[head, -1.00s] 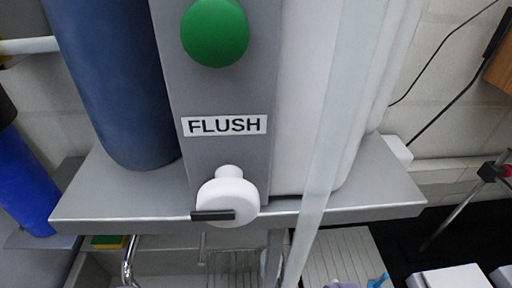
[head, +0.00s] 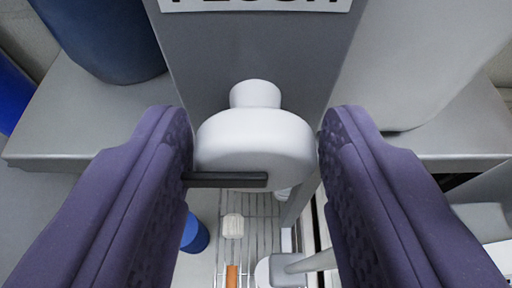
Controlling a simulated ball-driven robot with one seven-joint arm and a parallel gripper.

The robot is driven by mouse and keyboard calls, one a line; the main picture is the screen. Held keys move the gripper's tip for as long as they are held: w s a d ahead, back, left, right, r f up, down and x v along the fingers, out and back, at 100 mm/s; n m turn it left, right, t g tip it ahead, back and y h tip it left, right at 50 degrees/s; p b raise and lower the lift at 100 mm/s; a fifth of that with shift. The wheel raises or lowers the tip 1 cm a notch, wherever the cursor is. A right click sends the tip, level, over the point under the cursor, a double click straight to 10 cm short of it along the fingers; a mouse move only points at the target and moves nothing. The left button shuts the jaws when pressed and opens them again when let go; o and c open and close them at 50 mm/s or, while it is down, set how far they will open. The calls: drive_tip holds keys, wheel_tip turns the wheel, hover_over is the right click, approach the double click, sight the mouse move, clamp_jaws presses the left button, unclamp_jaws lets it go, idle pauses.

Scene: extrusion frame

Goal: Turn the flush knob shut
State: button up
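The flush knob (head: 256,137) is a white round knob on a short white stem, below the partly cut-off FLUSH label (head: 256,4) on a grey panel (head: 250,55). A dark bar (head: 226,180) runs across its front, pointing left. My gripper (head: 256,150) has two purple padded fingers, one on each side of the knob. The fingers are apart, with the left one very near or touching the knob's left edge and the right one close to its right edge. I cannot tell whether either pad touches it.
A grey shelf (head: 75,125) extends behind the fingers. A dark blue cylinder (head: 105,40) stands at the left and a white container (head: 425,65) at the right. Below is a wire rack (head: 258,222) with a blue cup-like object (head: 194,234) and a small white object (head: 232,226).

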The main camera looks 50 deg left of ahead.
drive_tip(key=c, duration=0.6)
drive_tip(key=m+b, duration=0.1)
drive_tip(key=m+g+y+b, duration=0.1)
drive_tip(key=m, duration=0.1)
drive_tip(key=shift+w+d+f, duration=0.15)
drive_tip(key=shift+w+f, duration=0.05)
drive_tip(key=m+g+y+b, duration=0.1)
drive_tip(key=m+y+b, duration=0.1)
drive_tip(key=m, duration=0.1)
drive_tip(key=shift+w+d+f+g+b, duration=0.1)
drive_tip(key=shift+g+b, duration=0.2)
drive_tip(key=shift+g, duration=0.1)
drive_tip(key=m+y+b, duration=0.1)
drive_tip(key=m, duration=0.1)
drive_tip(key=m+y+b, duration=0.1)
drive_tip(key=m, duration=0.1)
drive_tip(key=shift+w+d+f+g+b, duration=0.1)
drive_tip(key=shift+f+g+b, duration=0.1)
drive_tip(key=shift+g+b, duration=0.15)
drive_tip(key=shift+f+m+y+b, duration=0.1)
drive_tip(key=shift+m+y+b, duration=0.9)
drive_tip(key=shift+m, duration=0.7)
